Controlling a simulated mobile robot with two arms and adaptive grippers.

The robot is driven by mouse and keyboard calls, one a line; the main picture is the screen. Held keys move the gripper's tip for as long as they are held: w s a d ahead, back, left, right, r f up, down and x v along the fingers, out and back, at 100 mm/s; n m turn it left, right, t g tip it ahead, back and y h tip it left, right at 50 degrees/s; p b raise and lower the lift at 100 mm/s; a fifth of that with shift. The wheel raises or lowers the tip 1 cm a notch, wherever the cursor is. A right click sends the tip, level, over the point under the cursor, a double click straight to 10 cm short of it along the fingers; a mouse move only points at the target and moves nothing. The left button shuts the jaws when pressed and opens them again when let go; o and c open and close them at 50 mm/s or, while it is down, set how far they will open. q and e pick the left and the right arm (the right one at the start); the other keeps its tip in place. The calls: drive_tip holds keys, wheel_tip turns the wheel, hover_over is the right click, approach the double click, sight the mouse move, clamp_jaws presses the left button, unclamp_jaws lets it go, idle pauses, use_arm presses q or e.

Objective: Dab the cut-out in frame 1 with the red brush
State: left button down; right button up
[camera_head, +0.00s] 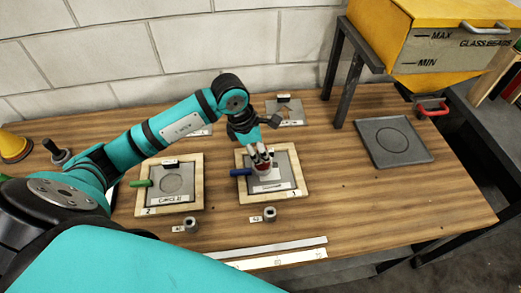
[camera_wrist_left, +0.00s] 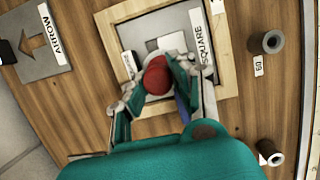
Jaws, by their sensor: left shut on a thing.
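My left gripper (camera_head: 262,158) is over the wooden frame (camera_head: 241,190) on the right, whose number is too small to read surely. It is shut on the red brush (camera_wrist_left: 157,75), whose rounded red top shows between the fingers in the left wrist view. The frame holds a grey stencil plate (camera_head: 289,170), labelled SQUARE in the wrist view. The gripper and brush hide most of the cut-out, so I cannot tell whether the bristles touch it. My right gripper is not in view.
A second wooden frame (camera_head: 145,206), marked 2, holds a circle stencil and has a green handle (camera_head: 140,183). A blue handle (camera_head: 241,172) sits at the right frame's left side. Small cylinders (camera_head: 270,214), an arrow stencil (camera_head: 290,111) and a dark plate (camera_head: 394,142) lie around.

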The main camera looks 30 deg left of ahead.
use_arm(q)
drive_tip(key=shift+r+p, duration=1.15)
drive_tip(key=shift+r, duration=1.1)
drive_tip(key=shift+r+p, duration=1.2)
drive_tip(key=shift+r, duration=1.3)
